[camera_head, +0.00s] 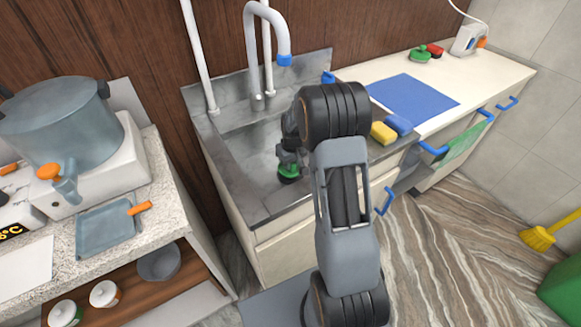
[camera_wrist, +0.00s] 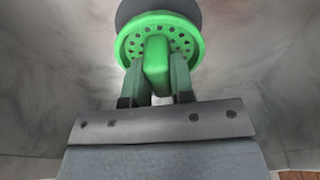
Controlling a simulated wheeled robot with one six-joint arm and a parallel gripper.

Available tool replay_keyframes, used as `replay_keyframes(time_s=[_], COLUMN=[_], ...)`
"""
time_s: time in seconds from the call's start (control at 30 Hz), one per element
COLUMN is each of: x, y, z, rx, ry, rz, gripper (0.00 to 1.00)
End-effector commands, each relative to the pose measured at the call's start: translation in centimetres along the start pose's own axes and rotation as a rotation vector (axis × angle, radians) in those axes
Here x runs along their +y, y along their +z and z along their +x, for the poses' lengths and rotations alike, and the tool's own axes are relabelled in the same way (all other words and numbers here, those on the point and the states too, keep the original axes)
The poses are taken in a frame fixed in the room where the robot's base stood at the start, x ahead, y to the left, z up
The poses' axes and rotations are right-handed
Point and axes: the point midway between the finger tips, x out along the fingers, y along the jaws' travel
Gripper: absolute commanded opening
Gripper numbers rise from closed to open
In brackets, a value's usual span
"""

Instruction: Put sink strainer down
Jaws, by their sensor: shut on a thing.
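The sink strainer (camera_wrist: 127,44) is a green round disc with small holes and a raised green grip. My gripper (camera_wrist: 157,72) is shut on that grip, one finger on each side. In the head view the green strainer (camera_head: 289,174) shows below my gripper (camera_head: 288,160), inside the grey metal sink (camera_head: 243,150). A dark round shape (camera_wrist: 158,8) lies just beyond the strainer in the wrist view. I cannot tell whether the strainer touches the sink floor. My arm hides the right part of the sink.
A tap (camera_head: 268,45) with a blue tip rises behind the sink. A yellow sponge (camera_head: 383,133) and a blue sponge (camera_head: 399,124) lie right of the sink, near a blue mat (camera_head: 413,97).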

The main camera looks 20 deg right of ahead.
Motion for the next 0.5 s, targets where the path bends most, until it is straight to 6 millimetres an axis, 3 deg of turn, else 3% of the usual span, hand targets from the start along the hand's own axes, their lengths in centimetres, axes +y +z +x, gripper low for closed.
replay_keyframes(time_s=[0.17,0.5], x=[0.0,0.0], y=[0.3,0.3], z=[2.2,2.5], rx=[-0.002,0.0], ry=[-0.001,0.0], rz=[0.0,0.0], gripper=[0.0,0.0])
